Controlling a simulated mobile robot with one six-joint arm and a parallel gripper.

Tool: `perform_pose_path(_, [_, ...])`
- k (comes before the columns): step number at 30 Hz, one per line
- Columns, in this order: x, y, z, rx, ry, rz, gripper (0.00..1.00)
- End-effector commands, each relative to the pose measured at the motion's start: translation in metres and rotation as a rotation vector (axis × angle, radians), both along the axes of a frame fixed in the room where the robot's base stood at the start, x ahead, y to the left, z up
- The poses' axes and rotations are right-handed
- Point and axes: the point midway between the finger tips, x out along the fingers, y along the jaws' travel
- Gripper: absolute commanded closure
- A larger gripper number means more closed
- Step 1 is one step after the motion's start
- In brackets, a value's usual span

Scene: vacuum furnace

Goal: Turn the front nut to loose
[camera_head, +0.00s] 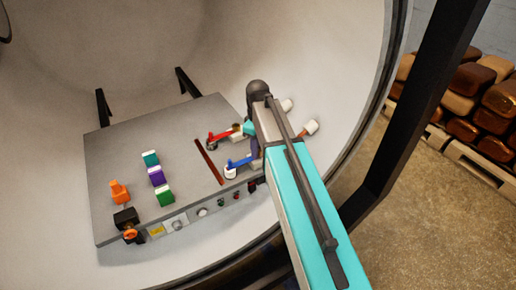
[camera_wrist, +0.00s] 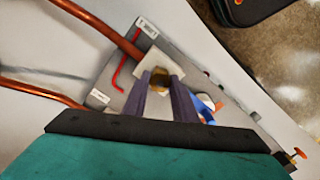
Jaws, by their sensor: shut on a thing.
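In the wrist view, my gripper (camera_wrist: 160,82) reaches in with two dark purple fingers, one on each side of a brass-coloured nut (camera_wrist: 159,77). The fingers are shut on the nut. It sits at the end of a pale fitting (camera_wrist: 142,60) on a copper pipe (camera_wrist: 104,34). In the head view, my gripper (camera_head: 254,150) is over the right end of the grey panel. My arm hides the nut there, and I cannot read the small labels.
The grey panel (camera_head: 115,155) stands inside the pale round chamber (camera_head: 300,45). A red handle (camera_head: 222,135) and a blue handle (camera_head: 240,162) are close to my gripper. A dark frame post (camera_head: 410,110) stands right of my arm.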

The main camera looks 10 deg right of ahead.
Motion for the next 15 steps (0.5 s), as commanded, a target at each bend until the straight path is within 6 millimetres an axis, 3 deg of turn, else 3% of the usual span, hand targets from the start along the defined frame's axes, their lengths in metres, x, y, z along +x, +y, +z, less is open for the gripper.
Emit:
perform_pose_path(2, [0.0009,0.0,0.0009,0.0,-0.003,0.002,0.97])
perform_pose_path(3, [0.0009,-0.0001,0.0009,0.0,-0.003,0.002,0.72])
perform_pose_path(6, [0.0009,-0.0001,0.0008,0.0,-0.003,0.001,0.56])
perform_pose_path(15, [0.0004,-0.0003,0.0004,0.0,-0.001,0.0,0.56])
